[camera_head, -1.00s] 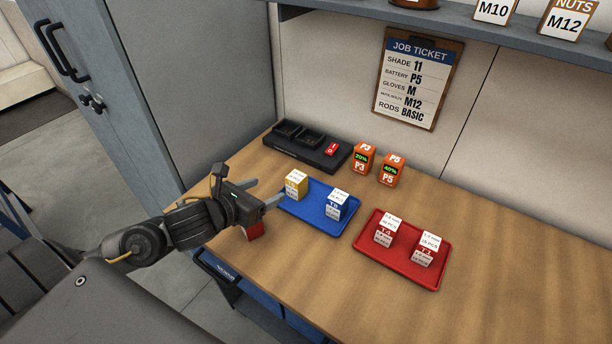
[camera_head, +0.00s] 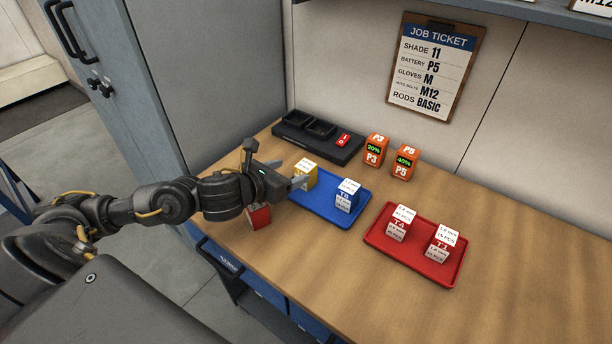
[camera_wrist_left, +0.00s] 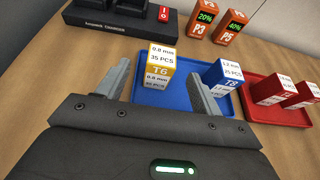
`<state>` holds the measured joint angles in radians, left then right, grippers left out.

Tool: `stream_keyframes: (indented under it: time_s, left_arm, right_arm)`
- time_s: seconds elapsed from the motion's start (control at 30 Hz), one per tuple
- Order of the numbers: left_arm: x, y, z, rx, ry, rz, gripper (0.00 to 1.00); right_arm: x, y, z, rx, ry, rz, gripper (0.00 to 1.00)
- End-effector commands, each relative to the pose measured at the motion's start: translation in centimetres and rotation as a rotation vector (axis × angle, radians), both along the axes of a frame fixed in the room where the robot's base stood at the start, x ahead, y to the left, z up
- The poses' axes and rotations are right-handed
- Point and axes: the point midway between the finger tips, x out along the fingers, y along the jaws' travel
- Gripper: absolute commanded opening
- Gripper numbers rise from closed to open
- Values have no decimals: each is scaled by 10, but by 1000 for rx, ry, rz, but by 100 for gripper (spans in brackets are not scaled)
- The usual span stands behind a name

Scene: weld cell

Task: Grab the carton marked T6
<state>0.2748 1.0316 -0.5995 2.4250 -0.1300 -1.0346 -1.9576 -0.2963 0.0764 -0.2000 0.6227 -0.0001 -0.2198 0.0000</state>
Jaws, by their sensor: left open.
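The carton marked T6 (camera_wrist_left: 159,68) is yellow and white and stands upright on the blue tray (camera_wrist_left: 180,97). In the head view the T6 carton (camera_head: 307,173) stands at the left end of the blue tray (camera_head: 325,211). My left gripper (camera_head: 298,176) is open at the tray's left side; its fingertips are close to the carton. In the left wrist view the left gripper's fingers (camera_wrist_left: 160,75) are spread, with the carton ahead between them. I cannot tell whether they touch it. My right gripper is not in view.
A blue T8 carton (camera_head: 348,195) stands on the same tray, right of T6. A red tray (camera_head: 418,258) holds two red-and-white cartons. Orange battery packs (camera_head: 375,149) and a black charger (camera_head: 318,137) stand behind. A red block (camera_head: 259,216) is below my left gripper.

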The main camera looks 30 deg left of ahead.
Motion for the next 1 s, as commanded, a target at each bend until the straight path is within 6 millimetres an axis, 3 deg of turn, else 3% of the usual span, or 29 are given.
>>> stream_keyframes:
  time_s: [0.13,0.4,0.73,1.0]
  left_arm:
    - [6,-3,-2,-3,1,-1,66]
    - [40,-10,-16,-1,0,1,66]
    - [46,-11,-21,1,-1,0,66]
    - [46,-11,-20,1,-1,0,31]
  right_arm:
    - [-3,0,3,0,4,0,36]
    - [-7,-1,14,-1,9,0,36]
    - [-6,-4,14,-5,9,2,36]
    - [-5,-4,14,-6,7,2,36]
